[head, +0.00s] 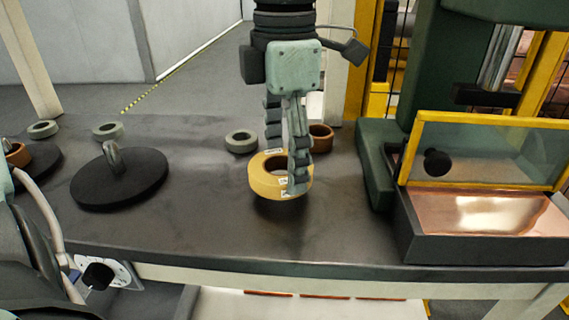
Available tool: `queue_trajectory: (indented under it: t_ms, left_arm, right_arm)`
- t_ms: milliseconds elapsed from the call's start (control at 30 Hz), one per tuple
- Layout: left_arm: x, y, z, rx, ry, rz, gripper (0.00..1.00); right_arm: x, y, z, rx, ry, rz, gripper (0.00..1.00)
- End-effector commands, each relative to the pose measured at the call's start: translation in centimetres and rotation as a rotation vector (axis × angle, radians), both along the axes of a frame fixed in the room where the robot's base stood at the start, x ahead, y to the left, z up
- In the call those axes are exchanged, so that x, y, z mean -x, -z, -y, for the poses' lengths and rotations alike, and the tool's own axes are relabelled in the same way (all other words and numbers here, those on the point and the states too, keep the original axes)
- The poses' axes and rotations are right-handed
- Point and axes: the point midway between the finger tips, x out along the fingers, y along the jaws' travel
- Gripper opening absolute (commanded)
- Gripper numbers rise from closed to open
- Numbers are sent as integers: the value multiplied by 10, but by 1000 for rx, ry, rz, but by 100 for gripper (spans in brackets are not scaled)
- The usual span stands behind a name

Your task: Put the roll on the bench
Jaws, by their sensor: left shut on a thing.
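A yellow-tan tape roll (264,184) with white labels is in the middle of the head view, over the dark bench (190,235). My left gripper (288,180) comes down from above and is shut on the roll's wall, with one finger in front of its near right side. The roll lies roughly flat, with a dark shadow under it. I cannot tell whether it touches the bench or hangs slightly above it. My right gripper is not in view.
Grey rolls (241,141) and a brown roll (321,138) lie behind it. A black disc with a handle (120,182) is at left. A press with a yellow-framed guard (480,116) and copper-lined tray (405,240) stands at right. The front middle of the bench is clear.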

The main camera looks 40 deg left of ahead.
Motion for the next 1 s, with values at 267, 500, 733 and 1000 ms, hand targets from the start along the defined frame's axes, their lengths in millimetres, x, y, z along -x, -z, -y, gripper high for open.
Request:
queue_trajectory:
  t_ms: [267,500,733,1000]
  left_arm:
    - [0,19,0,1,-1,2,41]
    - [0,20,0,0,-1,2,41]
    - [0,22,0,0,-1,2,41]
    - [0,21,-1,0,-1,1,92]
  right_arm:
    - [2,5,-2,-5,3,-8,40]
    - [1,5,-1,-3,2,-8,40]
    - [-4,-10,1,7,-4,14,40]
    - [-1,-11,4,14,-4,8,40]
